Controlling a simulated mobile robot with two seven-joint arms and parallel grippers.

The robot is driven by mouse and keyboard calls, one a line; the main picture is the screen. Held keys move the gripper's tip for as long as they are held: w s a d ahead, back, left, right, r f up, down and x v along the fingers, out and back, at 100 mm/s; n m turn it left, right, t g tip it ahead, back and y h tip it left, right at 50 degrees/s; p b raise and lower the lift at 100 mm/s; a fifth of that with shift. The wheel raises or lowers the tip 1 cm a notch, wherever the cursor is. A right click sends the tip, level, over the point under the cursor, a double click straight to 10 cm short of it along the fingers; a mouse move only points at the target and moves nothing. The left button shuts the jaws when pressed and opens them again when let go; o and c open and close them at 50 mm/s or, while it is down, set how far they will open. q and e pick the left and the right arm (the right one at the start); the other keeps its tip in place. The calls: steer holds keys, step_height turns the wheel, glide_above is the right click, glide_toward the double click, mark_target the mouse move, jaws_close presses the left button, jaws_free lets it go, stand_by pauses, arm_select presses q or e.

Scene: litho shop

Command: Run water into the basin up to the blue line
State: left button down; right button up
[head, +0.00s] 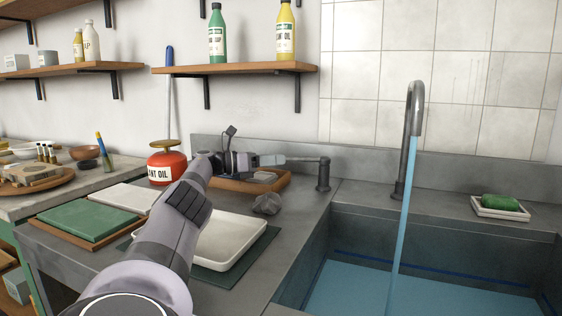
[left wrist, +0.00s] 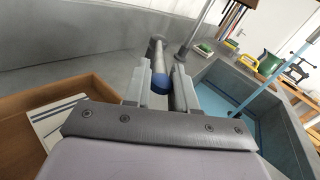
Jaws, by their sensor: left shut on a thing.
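The tap spout (head: 413,110) stands behind the basin (head: 430,225). A blue stream of water (head: 404,200) runs from it into the basin. The water (head: 350,290) covers the basin floor, and its surface lies a little below the blue line (head: 440,271) on the back wall. The tap lever (head: 305,159) reaches left from a short post (head: 323,176) on the counter. My left gripper (head: 270,160) is shut on the lever. In the left wrist view the lever (left wrist: 156,55) with its blue end (left wrist: 160,87) lies between the fingers (left wrist: 164,82).
A wooden tray (head: 240,184) lies under my left gripper, with a grey stone (head: 267,204) in front. A red oil can (head: 167,165), a white tray (head: 235,235) and a green slab (head: 86,220) are on the counter. A green sponge (head: 500,202) sits in a dish at right.

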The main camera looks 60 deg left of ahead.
stand_by(0.3)
arm_select(q)
steer(key=c, duration=1.1)
jaws_free()
arm_select(e)
steer(key=shift+d, duration=0.1)
arm_select(q)
steer(key=shift+s+f, duration=0.1)
steer(key=shift+s, duration=0.05)
steer(key=shift+s+a+f, duration=0.1)
steer(key=shift+s+a, duration=0.05)
steer(key=shift+s, duration=0.25)
steer(key=shift+s+a+b, duration=0.1)
steer(key=shift+s+b, duration=0.2)
steer(key=shift+s, duration=0.4)
steer(key=b+v, duration=0.1)
steer(key=v, duration=0.2)
steer(key=shift+s+b, duration=0.3)
steer(key=shift+b, duration=0.05)
steer(key=shift+s+a+r, duration=0.15)
steer(key=shift+s+r, duration=0.05)
steer(key=shift+s, duration=0.3)
arm_select(e)
steer(key=shift+w+a+r+t, duration=0.15)
steer(key=shift+w+a+t, duration=0.15)
steer(key=shift+w+a, duration=0.45)
steer(key=shift+s+a, duration=0.1)
steer(key=shift+s, duration=0.05)
